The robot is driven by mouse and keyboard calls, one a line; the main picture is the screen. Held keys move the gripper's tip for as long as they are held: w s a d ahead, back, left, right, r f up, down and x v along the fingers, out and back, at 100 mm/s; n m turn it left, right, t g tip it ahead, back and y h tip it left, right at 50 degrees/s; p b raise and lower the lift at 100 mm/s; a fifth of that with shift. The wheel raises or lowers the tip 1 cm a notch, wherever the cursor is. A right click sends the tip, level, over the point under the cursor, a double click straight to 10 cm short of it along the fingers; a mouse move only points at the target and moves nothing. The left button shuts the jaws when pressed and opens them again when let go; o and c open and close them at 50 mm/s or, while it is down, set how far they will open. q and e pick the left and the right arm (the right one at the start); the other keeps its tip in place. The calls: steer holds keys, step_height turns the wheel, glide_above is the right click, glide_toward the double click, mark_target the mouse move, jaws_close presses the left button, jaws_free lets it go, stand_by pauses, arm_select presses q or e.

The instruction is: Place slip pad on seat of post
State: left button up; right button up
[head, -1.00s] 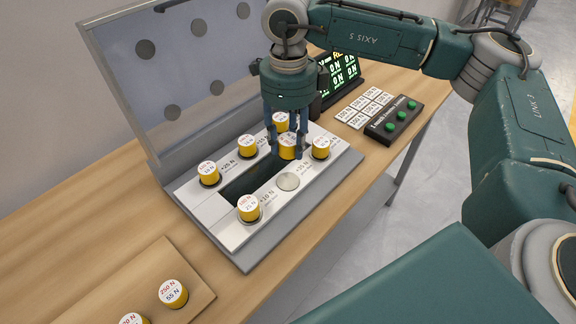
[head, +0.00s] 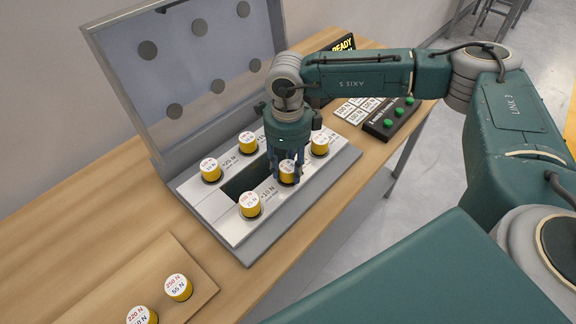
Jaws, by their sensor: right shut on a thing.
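My right gripper (head: 289,178) points down over the near right part of the grey fixture (head: 235,252). It is shut on a slip pad (head: 288,168), a short yellow cylinder with a white printed top. The pad is over the spot of the round grey seat, which is hidden under the pad and fingers. I cannot tell whether the pad touches the seat. Similar pads stand upright on the fixture: front left (head: 250,204), left (head: 210,169), back (head: 247,142) and right (head: 320,144). My left gripper is not in view.
A raised grey panel with dark round spots (head: 190,65) stands behind the fixture. A wooden board (head: 150,275) with two pads lies front left. A box with green buttons (head: 390,118), white label cards (head: 357,109) and a display (head: 343,45) are at right. The table's left is clear.

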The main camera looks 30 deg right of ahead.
mark_target(287, 167)
steer(key=o, duration=0.8)
steer(key=shift+f, duration=0.2)
steer(key=o, duration=0.4)
steer(key=shift+r, duration=0.1)
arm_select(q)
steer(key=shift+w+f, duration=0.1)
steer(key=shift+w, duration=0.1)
arm_select(e)
steer(key=shift+o, duration=0.2)
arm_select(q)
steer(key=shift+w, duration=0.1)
arm_select(e)
steer(key=shift+r, duration=0.3)
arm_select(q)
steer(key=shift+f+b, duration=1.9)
arm_select(e)
step_height(287, 167, up, 12)
steer(key=shift+a+f, duration=0.1)
steer(key=shift+f, duration=0.1)
